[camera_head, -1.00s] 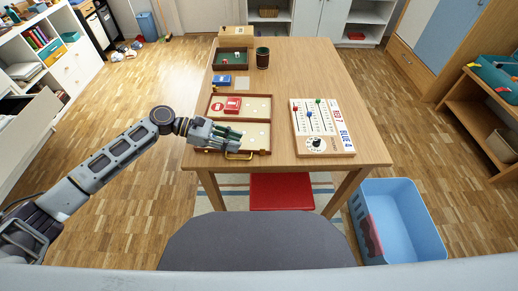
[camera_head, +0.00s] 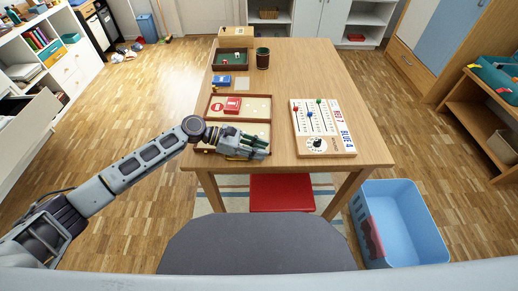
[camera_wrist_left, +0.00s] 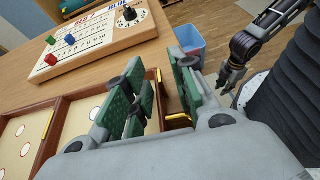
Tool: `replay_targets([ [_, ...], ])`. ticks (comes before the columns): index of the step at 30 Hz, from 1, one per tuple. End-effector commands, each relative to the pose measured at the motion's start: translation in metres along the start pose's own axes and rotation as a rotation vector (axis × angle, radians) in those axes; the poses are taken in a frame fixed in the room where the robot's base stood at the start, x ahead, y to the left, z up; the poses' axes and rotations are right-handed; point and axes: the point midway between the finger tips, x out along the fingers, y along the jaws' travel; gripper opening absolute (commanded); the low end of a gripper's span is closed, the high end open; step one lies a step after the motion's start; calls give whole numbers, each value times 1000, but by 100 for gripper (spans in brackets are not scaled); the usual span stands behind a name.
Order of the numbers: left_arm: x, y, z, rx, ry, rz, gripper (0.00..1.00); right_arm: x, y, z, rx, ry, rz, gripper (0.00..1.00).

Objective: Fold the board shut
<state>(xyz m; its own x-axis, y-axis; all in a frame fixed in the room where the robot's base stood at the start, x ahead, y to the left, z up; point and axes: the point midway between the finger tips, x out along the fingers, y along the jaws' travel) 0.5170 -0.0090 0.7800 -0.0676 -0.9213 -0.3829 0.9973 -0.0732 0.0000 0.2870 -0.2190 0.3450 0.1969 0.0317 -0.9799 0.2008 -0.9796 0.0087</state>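The folding board (camera_head: 210,118) lies open on the table, its two brown-framed, cream halves side by side, hinge between them. White dots show on both halves, also in the left wrist view (camera_wrist_left: 52,125). My left gripper (camera_head: 264,149) is over the near half's front right part and hides much of it. In the left wrist view its green-padded fingers (camera_wrist_left: 155,88) are apart, with the board's edge and a yellow handle (camera_wrist_left: 177,119) showing between them. Contact cannot be told. A dark arm at upper right there seems to be my right one; its gripper (camera_wrist_left: 228,82) is small and unclear.
A scoreboard (camera_head: 340,146) with coloured pegs stands to the right. A red stool (camera_head: 281,192) and blue bin (camera_head: 428,240) are in front.

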Motion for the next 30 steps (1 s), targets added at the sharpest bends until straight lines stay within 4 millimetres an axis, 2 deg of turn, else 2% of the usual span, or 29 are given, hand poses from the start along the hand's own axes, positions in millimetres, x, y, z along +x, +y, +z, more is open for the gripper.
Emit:
replay_targets([
  [5,0,0,0,0,0,0,26,1,0,1,0,-3,0,26],
  [11,0,0,0,0,0,-1,1,1,0,2,0,-4,0,26],
  [12,0,0,0,0,0,-1,0,1,0,2,0,-4,0,26],
  [30,0,-1,2,-7,-1,-6,0,2,0,5,1,0,1,26],
])
